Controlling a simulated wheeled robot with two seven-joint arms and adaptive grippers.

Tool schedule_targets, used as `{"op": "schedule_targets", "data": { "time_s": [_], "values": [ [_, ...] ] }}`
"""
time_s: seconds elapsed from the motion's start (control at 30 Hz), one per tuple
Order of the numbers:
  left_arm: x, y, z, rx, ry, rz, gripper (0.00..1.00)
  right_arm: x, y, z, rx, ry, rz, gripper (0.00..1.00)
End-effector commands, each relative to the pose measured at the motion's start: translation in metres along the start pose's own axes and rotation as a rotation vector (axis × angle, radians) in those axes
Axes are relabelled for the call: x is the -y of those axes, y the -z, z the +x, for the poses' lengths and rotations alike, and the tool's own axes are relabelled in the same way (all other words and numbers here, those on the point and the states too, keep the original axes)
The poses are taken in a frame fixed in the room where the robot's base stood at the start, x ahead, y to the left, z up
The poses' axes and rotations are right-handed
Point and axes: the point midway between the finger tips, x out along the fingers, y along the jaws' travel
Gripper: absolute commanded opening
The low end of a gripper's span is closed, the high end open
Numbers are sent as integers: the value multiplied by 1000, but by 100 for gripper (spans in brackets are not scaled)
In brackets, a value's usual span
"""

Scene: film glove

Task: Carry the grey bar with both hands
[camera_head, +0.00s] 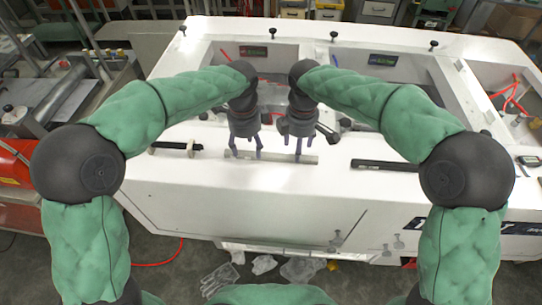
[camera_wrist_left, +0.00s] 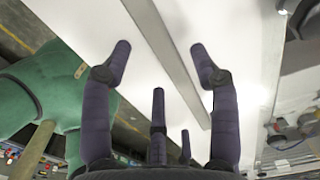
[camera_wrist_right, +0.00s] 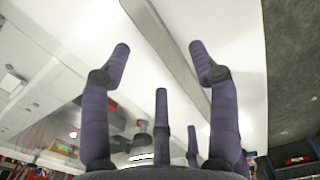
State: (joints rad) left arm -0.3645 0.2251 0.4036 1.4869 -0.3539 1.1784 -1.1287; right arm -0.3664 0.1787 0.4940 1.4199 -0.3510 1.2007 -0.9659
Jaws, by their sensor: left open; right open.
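The grey bar (camera_head: 272,158) lies flat on the white table top near its front edge, running left to right in the head view. My left gripper (camera_head: 246,153) is above its left part, fingers pointing down. My right gripper (camera_head: 290,155) is above its right part. In the left wrist view the bar (camera_wrist_left: 174,58) passes between the spread fingertips (camera_wrist_left: 160,47) of my left gripper. In the right wrist view the bar (camera_wrist_right: 170,50) likewise runs between the open fingertips (camera_wrist_right: 158,47) of my right gripper. Contact with the bar cannot be told. Both grippers look empty.
A black bar-like piece (camera_head: 385,165) lies to the right on the white table (camera_head: 200,184), and a smaller dark piece (camera_head: 176,146) to the left. Recessed bays are behind the grippers. The white top just in front of the bar is clear.

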Motion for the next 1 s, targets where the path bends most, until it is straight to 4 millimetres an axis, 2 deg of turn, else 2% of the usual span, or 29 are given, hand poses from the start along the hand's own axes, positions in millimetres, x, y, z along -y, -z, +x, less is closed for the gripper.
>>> {"op": "schedule_targets", "data": {
  "time_s": [0.1,0.23,0.67,0.87,0.9,1.0],
  "values": [
    [-1,0,16,1,-3,0,61,1,0,16,1,3,-1,61],
    [0,0,27,1,-1,0,61,1,0,27,1,2,-1,61],
    [0,0,33,0,0,0,61,0,0,33,0,0,-1,61],
    [0,0,32,0,0,1,4,0,0,33,0,0,-1,4],
    [0,0,32,0,0,1,0,0,0,33,0,0,-1,0],
    [0,0,32,0,0,1,0,0,0,33,0,0,-1,0]
  ]
}}
